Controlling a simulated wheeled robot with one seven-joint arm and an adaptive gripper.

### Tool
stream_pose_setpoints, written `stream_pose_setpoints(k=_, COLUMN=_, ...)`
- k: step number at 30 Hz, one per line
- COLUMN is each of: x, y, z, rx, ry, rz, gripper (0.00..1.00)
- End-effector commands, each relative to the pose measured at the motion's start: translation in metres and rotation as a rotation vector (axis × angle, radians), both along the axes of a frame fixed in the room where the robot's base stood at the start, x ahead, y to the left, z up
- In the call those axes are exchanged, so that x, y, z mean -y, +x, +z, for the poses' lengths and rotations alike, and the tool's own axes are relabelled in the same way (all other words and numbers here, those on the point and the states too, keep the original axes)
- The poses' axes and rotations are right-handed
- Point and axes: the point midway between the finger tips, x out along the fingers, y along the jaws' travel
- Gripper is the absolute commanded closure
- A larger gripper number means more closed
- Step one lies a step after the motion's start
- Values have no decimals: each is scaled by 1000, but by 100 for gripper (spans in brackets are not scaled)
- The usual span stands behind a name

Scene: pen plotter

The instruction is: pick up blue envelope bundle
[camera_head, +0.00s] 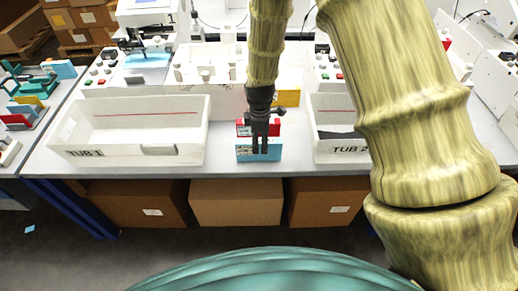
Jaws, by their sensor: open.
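The blue envelope bundle (244,154) stands at the front edge of the table, between the two white tubs. My gripper (260,149) is open and overlaps the bundle in the head view, with its dark fingers in front of or above its middle. I cannot tell whether the fingers touch it. A red bundle (242,129) stands just behind the blue one, and a yellow one (289,98) stands farther back. My gripper and wrist hide part of these bundles.
White tub 1 (180,153) stands left of the bundles and tub 2 (341,155) right, partly hidden by my arm. The grey table (218,160) has narrow free strips beside the blue bundle. Plotter machines stand behind. Brown boxes (236,203) sit below the table.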

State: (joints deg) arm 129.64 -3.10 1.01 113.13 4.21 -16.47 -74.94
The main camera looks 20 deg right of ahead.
Motion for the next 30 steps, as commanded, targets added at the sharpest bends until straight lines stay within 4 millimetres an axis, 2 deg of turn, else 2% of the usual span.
stream_pose_setpoints(k=18, x=-1, y=5, z=-47, rx=-2, ry=0, rz=1, gripper=46)
stream_pose_setpoints(k=28, x=-1, y=6, z=-51, rx=0, ry=-1, rz=1, gripper=46)
stream_pose_setpoints(k=30, x=-1, y=6, z=-51, rx=0, ry=-1, rz=1, gripper=57)
